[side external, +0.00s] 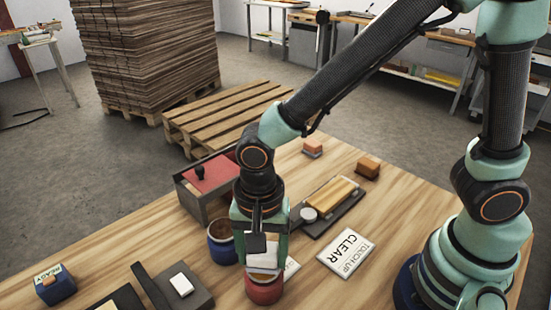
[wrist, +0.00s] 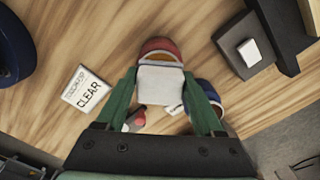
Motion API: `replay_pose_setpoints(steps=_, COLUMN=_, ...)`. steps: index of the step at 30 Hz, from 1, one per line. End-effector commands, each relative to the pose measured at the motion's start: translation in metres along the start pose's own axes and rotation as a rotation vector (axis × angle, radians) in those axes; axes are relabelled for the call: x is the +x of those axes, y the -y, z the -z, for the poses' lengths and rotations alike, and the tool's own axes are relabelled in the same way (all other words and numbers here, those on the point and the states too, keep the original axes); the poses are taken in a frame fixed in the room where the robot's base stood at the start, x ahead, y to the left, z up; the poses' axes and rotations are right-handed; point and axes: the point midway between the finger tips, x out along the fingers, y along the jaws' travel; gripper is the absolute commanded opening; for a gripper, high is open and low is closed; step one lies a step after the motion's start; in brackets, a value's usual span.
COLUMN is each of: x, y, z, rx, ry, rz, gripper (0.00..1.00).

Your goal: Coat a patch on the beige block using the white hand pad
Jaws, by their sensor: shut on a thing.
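My gripper (side external: 262,236) points down, shut on the white hand pad (side external: 264,257), which also shows between the fingers in the wrist view (wrist: 160,86). The pad is at the mouth of a red pot (side external: 264,290). I cannot tell whether it touches what is inside. The red pot also shows in the wrist view (wrist: 160,46), with an orange-brown inside partly covered by the pad. A beige block (side external: 334,194) lies on a dark tray in the side view, right of my gripper, with a white round piece (side external: 309,215) at its near end.
A blue pot (side external: 222,246) stands close left of the red pot. A "TOUCH UP CLEAR" card (side external: 346,252) lies to the right. A dark stand (side external: 204,301) carries a small white block (side external: 181,284). A red-topped box (side external: 211,172) is behind. A blue "READY" box (side external: 55,288) is far left.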

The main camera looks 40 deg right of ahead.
Motion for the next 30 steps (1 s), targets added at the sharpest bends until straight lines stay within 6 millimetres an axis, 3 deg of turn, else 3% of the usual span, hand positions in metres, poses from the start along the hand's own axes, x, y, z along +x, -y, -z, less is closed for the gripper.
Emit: replay_pose_setpoints(steps=30, x=0.0089, y=0.0002, z=0.0000, rx=0.000, ry=0.000, rz=0.000, gripper=0.25)
